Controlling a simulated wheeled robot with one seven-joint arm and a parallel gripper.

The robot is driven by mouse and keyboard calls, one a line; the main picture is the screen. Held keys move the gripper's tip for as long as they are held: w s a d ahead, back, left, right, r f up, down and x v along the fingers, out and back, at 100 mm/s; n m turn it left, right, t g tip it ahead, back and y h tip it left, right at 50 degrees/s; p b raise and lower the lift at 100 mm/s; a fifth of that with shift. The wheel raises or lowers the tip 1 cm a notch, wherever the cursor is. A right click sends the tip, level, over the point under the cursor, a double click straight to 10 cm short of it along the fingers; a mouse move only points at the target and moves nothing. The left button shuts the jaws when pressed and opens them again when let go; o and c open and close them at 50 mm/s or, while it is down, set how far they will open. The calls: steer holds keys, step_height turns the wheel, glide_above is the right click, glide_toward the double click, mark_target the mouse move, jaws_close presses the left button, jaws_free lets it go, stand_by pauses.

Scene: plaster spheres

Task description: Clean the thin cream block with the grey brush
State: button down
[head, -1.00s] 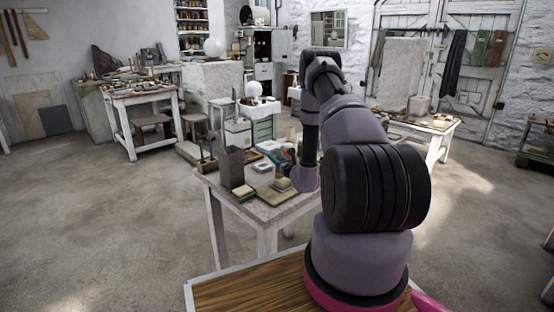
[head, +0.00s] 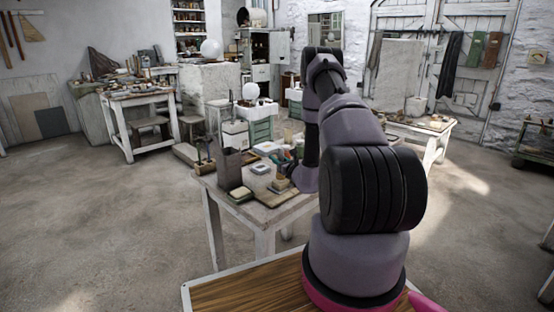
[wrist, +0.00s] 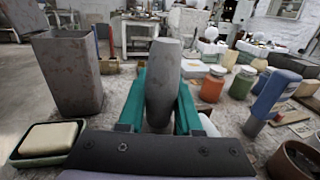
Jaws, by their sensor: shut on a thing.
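My gripper (wrist: 160,108) has green fingers and is shut on the grey brush (wrist: 163,72), whose smooth grey handle stands up between them. Its lower end is hidden behind the gripper's dark body in the wrist view.
A tall grey container (wrist: 70,72) stands left of my gripper. Orange (wrist: 212,84) and green (wrist: 242,82) jars, a blue-handled tool (wrist: 270,97) and a brown pot (wrist: 296,158) stand to the right.

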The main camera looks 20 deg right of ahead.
steer(key=shift+f, duration=0.6)
stand_by(0.3)
steer(key=shift+s+d+r, duration=0.1)
steer(key=shift+s+d, duration=0.15)
steer(key=shift+s, duration=0.35)
steer(key=shift+s+d, duration=0.2)
steer(key=shift+s, duration=0.3)
steer(key=shift+w+a, duration=0.3)
steer(key=shift+w, duration=0.45)
steer(key=shift+w+a, duration=0.25)
steer(key=shift+w, duration=0.5)
steer(key=shift+w+a, duration=0.3)
steer(key=shift+w, duration=0.45)
steer(key=shift+s, duration=0.15)
steer(key=shift+s+d, duration=0.3)
steer(key=shift+s, duration=0.4)
steer(key=shift+s+d, duration=0.25)
steer(key=shift+s, duration=0.45)
steer(key=shift+s+d, duration=0.3)
steer(key=shift+s, duration=0.4)
